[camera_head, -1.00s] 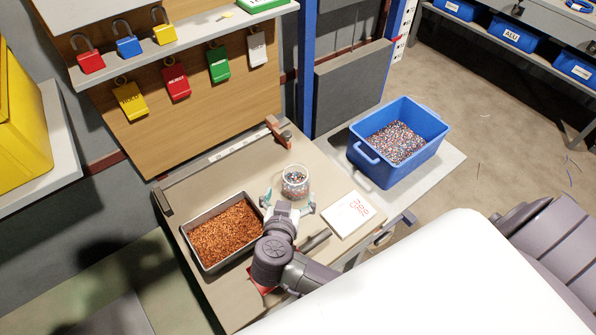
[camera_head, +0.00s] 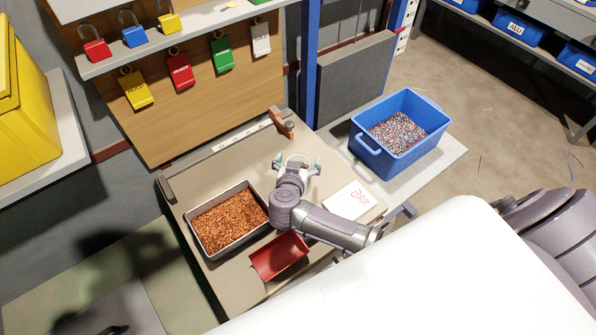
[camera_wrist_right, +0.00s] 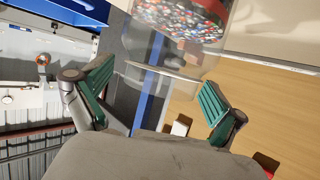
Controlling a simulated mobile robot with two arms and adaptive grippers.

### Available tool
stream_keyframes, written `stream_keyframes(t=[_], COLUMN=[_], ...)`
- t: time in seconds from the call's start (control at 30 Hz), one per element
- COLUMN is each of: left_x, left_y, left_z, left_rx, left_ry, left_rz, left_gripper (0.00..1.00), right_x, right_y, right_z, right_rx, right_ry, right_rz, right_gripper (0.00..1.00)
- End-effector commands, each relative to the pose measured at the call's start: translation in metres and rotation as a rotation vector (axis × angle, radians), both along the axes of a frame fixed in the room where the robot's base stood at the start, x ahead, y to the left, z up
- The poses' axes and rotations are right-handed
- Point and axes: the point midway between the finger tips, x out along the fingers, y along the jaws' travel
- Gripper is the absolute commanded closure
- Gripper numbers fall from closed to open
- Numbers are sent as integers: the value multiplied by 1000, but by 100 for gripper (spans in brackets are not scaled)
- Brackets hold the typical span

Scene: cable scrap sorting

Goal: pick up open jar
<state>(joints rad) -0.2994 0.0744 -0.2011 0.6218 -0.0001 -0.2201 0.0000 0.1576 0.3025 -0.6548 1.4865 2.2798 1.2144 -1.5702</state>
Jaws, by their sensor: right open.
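The open jar is clear glass with multicoloured granules inside. In the head view only part of its rim (camera_head: 298,157) shows behind my right gripper (camera_head: 297,166), which hides the rest. In the right wrist view the jar (camera_wrist_right: 180,22) is at the top centre, just beyond the fingertips. There my right gripper (camera_wrist_right: 157,97) is open, with one green-padded finger on each side of the jar's near end. I cannot tell whether either finger touches the glass. My left gripper is not in view.
A metal tray of copper granules (camera_head: 191,222) is left of my right arm, with a red scoop-like tray (camera_head: 279,257) below it. A white scale (camera_head: 347,201) lies to the right. A blue bin (camera_head: 371,158) stands farther right. A post (camera_head: 279,121) is behind the jar.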

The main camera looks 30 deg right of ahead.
Motion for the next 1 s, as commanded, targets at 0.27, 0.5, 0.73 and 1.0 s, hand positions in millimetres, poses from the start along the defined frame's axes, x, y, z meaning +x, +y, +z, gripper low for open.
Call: stream_keyframes(t=[0.27, 0.5, 0.73, 1.0], left_x=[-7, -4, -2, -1], left_y=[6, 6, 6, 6], left_z=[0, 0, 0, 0], left_rx=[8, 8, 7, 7], left_ry=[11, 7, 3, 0], left_rz=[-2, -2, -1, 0], left_gripper=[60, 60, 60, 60], right_x=[0, -1, -1, -2], right_y=[0, 1, 1, 1], right_z=[0, 0, -1, -1], right_rx=[0, 0, 0, 1], right_ry=[0, 1, 2, 4], right_rz=[0, 0, 0, 1], right_gripper=[27, 67, 93, 93])
